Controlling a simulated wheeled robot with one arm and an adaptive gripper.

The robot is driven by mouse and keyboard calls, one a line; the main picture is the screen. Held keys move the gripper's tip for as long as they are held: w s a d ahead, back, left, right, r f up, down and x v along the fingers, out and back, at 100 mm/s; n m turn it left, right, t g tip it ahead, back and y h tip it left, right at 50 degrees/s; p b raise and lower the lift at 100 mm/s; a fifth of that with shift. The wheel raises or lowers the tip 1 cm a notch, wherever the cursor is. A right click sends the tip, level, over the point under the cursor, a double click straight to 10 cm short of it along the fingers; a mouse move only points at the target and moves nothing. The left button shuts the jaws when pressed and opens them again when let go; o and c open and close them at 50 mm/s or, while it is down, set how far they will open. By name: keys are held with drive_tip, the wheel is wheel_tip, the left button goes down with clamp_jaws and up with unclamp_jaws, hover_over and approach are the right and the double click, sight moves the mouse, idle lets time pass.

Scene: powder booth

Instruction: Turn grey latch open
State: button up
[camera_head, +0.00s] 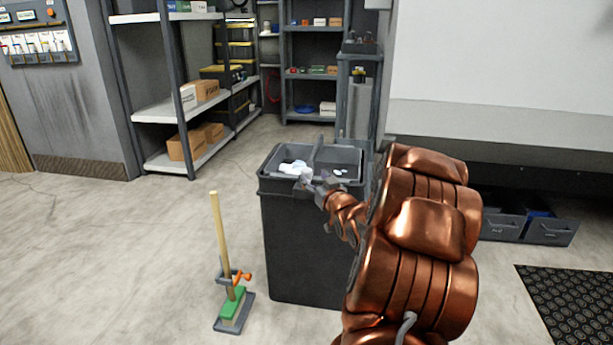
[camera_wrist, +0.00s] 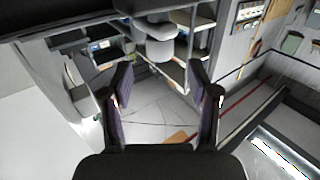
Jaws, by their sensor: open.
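I cannot make out a grey latch for certain in either view. My gripper (camera_head: 314,186) is in front of the top of a dark grey bin (camera_head: 305,245) in the head view, at the end of my copper-coloured arm. In the wrist view my gripper (camera_wrist: 162,100) shows two dark fingers spread wide, with nothing between them but distant floor and shelving. My arm hides the right side of the bin. Whitish items (camera_head: 292,167) lie inside the bin's open top. A pale rounded object (camera_wrist: 160,45) shows beyond the fingers in the wrist view; I cannot tell what it is.
A wooden-handled tool (camera_head: 221,235) stands in a small holder with an orange knob on the floor, left of the bin. Shelving with boxes (camera_head: 187,147) stands behind. Drawers (camera_head: 548,228) and a black mat (camera_head: 570,300) lie at right. The floor at left is clear.

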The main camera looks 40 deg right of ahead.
sight(309, 173)
drive_tip(key=shift+b+x, duration=0.85)
drive_tip(key=shift+x, duration=1.95)
drive_tip(key=shift+c, duration=0.4)
